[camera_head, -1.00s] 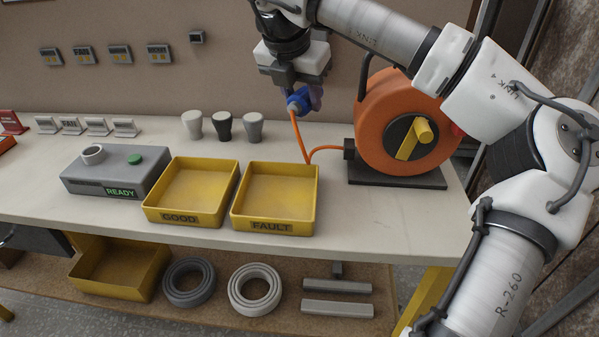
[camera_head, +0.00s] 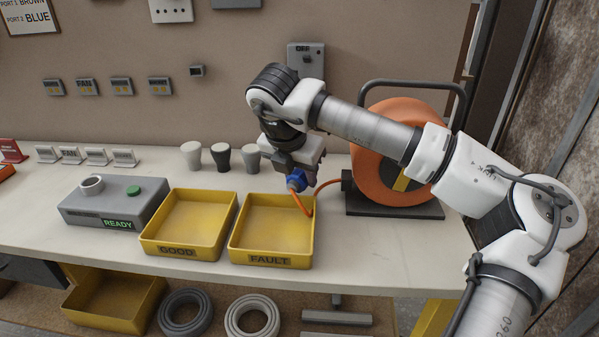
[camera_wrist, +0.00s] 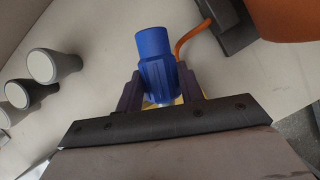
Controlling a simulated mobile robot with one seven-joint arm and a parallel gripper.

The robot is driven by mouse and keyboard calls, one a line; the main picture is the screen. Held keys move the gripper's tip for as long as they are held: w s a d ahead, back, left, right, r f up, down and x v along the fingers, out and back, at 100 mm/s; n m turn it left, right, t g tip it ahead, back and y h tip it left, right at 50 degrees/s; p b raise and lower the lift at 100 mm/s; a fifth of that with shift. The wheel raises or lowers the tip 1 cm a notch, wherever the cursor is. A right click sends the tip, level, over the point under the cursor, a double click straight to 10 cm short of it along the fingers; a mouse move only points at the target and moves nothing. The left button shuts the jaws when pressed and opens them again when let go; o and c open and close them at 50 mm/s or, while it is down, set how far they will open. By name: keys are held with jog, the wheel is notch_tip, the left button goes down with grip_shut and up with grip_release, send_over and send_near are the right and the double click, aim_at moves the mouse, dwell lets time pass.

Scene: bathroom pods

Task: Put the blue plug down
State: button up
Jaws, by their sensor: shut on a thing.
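The blue plug (camera_head: 296,181) is between the fingers of my gripper (camera_head: 291,172), with an orange cable (camera_head: 309,206) running from it to the cable reel. In the wrist view the blue plug (camera_wrist: 157,62) sits between the two dark fingers of my gripper (camera_wrist: 162,92), which are shut on its sides. The plug is just above or at the back right of the yellow FAULT tray (camera_head: 312,235). I cannot tell whether it touches the bench.
The orange cable reel (camera_head: 376,172) stands right of my gripper on a dark base. Three knob-like cups (camera_head: 220,157) stand to the left. The yellow GOOD tray (camera_head: 150,236) and a grey READY box (camera_head: 78,208) are further left. Bare bench (camera_head: 375,240) lies to the front right.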

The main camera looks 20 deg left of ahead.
jog(key=shift+f+b, duration=0.4)
jog(key=o, duration=1.1)
jog(key=shift+r, duration=0.1)
jog(key=shift+r, duration=0.1)
jog(key=shift+s+r+p, duration=0.1)
jog(key=shift+r+p, duration=0.4)
jog(key=shift+r, duration=0.1)
jog(key=v, duration=1.1)
jog(key=shift+s, duration=0.1)
